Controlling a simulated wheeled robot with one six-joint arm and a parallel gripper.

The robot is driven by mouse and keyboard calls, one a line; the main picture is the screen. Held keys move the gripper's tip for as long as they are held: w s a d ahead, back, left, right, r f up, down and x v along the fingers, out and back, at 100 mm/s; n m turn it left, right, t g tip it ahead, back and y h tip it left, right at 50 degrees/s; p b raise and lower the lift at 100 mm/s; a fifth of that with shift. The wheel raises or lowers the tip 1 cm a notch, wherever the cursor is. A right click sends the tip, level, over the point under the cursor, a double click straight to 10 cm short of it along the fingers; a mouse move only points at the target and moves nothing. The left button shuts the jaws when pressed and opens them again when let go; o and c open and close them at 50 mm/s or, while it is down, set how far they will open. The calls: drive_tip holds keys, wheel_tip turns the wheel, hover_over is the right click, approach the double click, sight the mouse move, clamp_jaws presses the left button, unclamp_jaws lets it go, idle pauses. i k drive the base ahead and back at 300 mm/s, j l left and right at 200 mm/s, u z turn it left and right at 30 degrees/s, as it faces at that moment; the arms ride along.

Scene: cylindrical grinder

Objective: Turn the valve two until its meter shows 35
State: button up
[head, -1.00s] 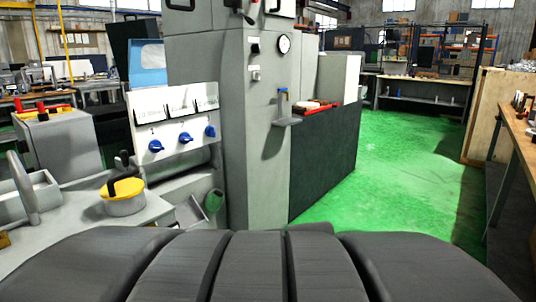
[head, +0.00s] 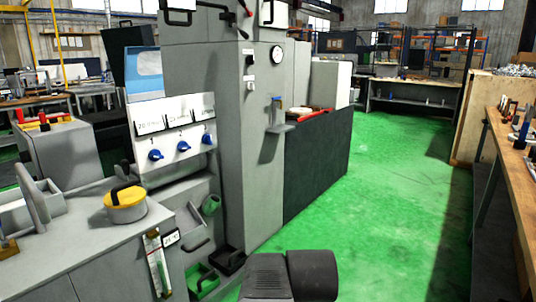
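A white valve panel (head: 166,176) stands at the left centre of the head view. It carries three blue valve knobs in a row, numbered 1, 2 and 3. Valve two (head: 183,146) is the middle blue knob, between valve one (head: 155,155) and valve three (head: 207,139). Above each knob is a small white meter; the middle meter (head: 179,121) sits over valve two. Its reading is too small to make out. A dark part of my own body shows at the bottom centre. My gripper is not in view.
A grey machine column (head: 225,130) rises right of the panel. A yellow-lidded pot (head: 125,205) stands on the grey counter left of it. A green bin (head: 202,280) sits low at the front. The green floor (head: 390,190) is open at right, beside a wooden bench (head: 515,150).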

sight(183, 146)
drive_tip(key=i+j+z, duration=0.1)
drive_tip(key=i+j, duration=0.4)
drive_tip(key=i, duration=0.3)
drive_tip(key=i+j+z, duration=0.15)
drive_tip(key=i+j, duration=0.45)
drive_tip(key=i, duration=0.15)
